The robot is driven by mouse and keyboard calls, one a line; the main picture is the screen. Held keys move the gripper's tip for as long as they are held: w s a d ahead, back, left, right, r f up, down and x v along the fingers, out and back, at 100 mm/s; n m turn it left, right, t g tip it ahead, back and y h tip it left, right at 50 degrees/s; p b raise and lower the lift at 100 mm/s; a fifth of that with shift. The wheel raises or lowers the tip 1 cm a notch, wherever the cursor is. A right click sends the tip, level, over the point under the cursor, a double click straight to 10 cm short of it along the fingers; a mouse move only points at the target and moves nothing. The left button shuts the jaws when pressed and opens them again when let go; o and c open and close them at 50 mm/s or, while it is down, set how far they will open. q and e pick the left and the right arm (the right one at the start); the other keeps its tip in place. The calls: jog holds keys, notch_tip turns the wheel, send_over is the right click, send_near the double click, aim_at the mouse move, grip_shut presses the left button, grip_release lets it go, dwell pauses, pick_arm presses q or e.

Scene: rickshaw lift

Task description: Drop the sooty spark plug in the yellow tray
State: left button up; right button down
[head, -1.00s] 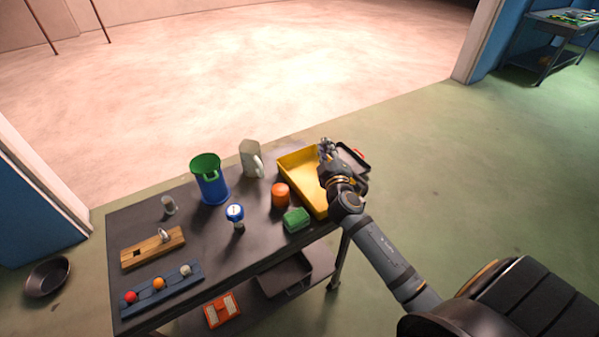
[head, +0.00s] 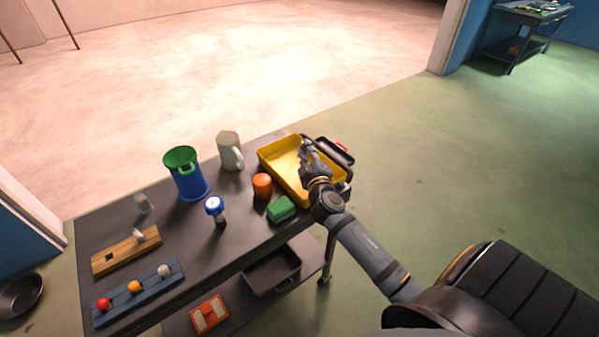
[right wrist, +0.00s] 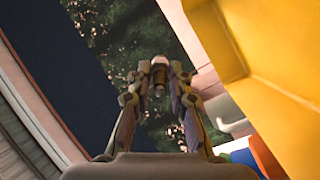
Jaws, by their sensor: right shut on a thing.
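The yellow tray (head: 272,162) lies at the right end of the dark table in the head view. Its wall also fills the right of the right wrist view (right wrist: 285,85). My right gripper (head: 305,152) is over the tray in the head view. In the right wrist view (right wrist: 158,80) its fingers are shut on a small dark, pale-topped piece, seemingly the spark plug (right wrist: 159,76). Soot cannot be made out at this size. My left gripper is not in view.
An orange cylinder (head: 262,186) and a green box (head: 281,208) stand close to the tray's near left side. A black tray (head: 336,149) is beyond its right side. A grey jug (head: 229,150), blue bin (head: 187,182) and blue-topped gauge (head: 214,207) stand further left.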

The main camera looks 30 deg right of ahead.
jog(key=c, duration=1.2)
grip_release()
jog(key=shift+o, duration=0.2)
jog(key=v, duration=1.2)
